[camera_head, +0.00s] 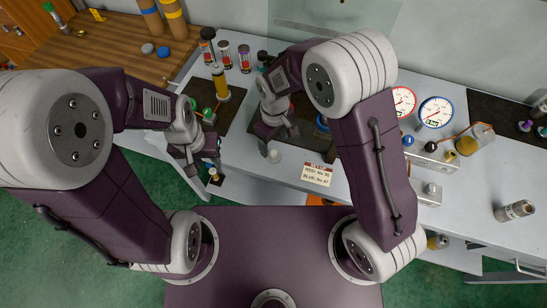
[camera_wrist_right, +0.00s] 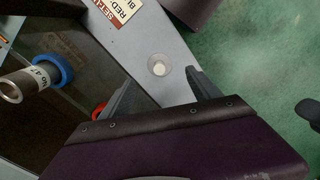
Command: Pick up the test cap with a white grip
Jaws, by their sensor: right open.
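A small round cap with a white top (camera_wrist_right: 159,65) stands on the grey bench near its front edge in the right wrist view. It also shows in the head view (camera_head: 274,156), just below my right gripper (camera_head: 268,140). In the wrist view my right gripper (camera_wrist_right: 160,78) is open, its two fingers apart on either side of the cap's line, with nothing between them. My left gripper (camera_head: 205,162) hangs over the bench's front edge at the left. Its finger gap is not clear.
A vise holds a pipe with a blue collar (camera_wrist_right: 60,70), left of my right gripper in the wrist view. A setup card (camera_head: 317,174) lies right of the white cap. Gauges (camera_head: 436,112) and a fitting block stand further right. A small light-topped item (camera_head: 214,173) is below my left gripper.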

